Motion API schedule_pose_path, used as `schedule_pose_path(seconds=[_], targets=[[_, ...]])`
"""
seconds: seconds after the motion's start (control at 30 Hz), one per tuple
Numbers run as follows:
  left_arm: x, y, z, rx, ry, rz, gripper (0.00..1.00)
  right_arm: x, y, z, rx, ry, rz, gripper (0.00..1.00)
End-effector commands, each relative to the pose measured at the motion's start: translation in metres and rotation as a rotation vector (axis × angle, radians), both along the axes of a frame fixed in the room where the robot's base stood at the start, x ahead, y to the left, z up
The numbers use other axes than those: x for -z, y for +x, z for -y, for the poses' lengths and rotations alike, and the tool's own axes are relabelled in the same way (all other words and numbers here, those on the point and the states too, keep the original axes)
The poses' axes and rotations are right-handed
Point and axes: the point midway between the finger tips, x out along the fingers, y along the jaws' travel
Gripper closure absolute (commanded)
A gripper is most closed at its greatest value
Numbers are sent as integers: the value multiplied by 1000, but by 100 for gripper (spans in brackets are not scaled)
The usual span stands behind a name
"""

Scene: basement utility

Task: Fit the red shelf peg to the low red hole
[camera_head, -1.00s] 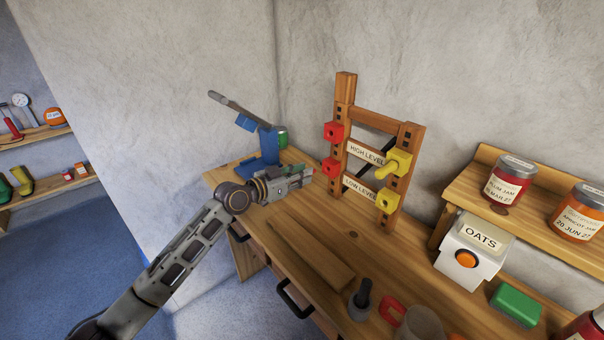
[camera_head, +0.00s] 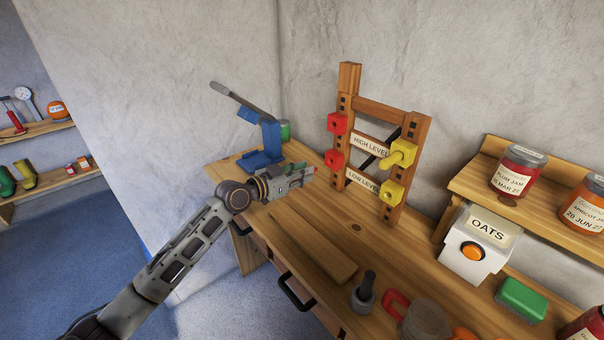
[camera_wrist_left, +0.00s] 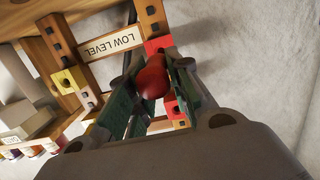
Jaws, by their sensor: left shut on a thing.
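My left gripper (camera_head: 300,176) is shut on the red shelf peg (camera_wrist_left: 152,78), whose rounded end shows between the fingers in the left wrist view. In the head view only a bit of red shows at the fingertips. The wooden frame (camera_head: 348,80) has two red blocks on its left post. The low red block (camera_head: 335,160) is right of and slightly above my fingertips, with a gap between in the head view. The high red block (camera_head: 337,123) is above it. The LOW LEVEL label (camera_head: 362,180) also shows in the wrist view (camera_wrist_left: 110,43). My right gripper is not in view.
A yellow peg (camera_head: 398,158) sticks out of the high yellow block; the low yellow block (camera_head: 392,193) has an open hole. A blue lever press (camera_head: 262,150) stands behind my gripper. A wooden board (camera_head: 315,252), grey mortar (camera_head: 363,295) and white oats box (camera_head: 475,245) occupy the bench.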

Motion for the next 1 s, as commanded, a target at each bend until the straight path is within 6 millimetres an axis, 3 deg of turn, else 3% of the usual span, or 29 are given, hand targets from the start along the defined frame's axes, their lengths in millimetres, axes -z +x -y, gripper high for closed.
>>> schedule_pose_path(seconds=[0.53,1.0], targets=[[0,12,12,0,-1,0,100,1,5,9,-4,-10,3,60],[0,32,32,0,1,1,100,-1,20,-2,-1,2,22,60]])
